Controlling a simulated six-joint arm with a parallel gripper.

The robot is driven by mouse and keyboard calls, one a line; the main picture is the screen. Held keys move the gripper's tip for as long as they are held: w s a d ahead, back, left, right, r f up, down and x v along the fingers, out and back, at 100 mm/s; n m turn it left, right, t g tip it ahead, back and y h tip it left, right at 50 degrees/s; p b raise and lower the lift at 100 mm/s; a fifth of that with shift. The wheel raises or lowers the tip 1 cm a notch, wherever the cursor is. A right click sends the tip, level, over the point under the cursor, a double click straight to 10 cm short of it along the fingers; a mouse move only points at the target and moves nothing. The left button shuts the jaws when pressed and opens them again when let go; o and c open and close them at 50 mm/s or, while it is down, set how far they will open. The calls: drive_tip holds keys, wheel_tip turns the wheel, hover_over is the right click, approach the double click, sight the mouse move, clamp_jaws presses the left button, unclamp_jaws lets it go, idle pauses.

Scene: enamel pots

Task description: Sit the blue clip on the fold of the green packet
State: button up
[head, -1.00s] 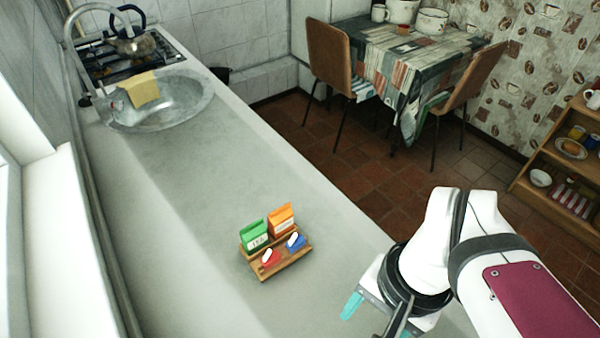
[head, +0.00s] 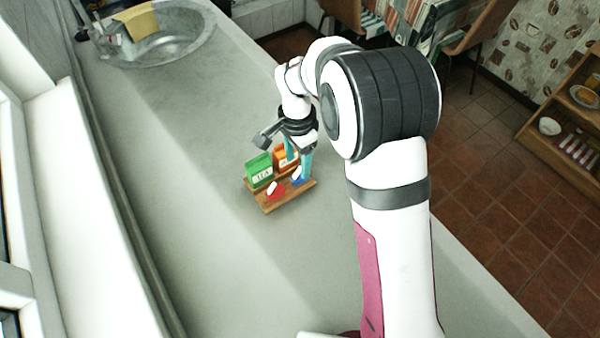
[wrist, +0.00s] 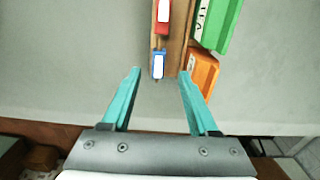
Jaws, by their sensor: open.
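The blue clip (head: 297,177) with a white top sits on the front step of a small wooden stand (head: 282,202). The green packet (head: 259,173) stands upright at the stand's back left, with its fold on top. My gripper (head: 303,164) is over the stand's right end, pointing down, open and empty. In the wrist view the blue clip (wrist: 158,66) shows between the tips of the two teal fingers (wrist: 160,74), apart from both. The green packet (wrist: 217,22) lies beyond at upper right there. In the head view a finger partly covers the blue clip.
A red clip (head: 275,190) sits beside the blue one on the stand. An orange packet (head: 280,159) stands right of the green packet, close to one finger in the wrist view (wrist: 202,76). The grey counter (head: 200,140) around the stand is clear; a sink (head: 185,45) lies farther back.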

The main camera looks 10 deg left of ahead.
sight(298, 170)
wheel_tip(298, 170, down, 4)
drive_tip(key=shift+s, duration=0.1)
clamp_jaws()
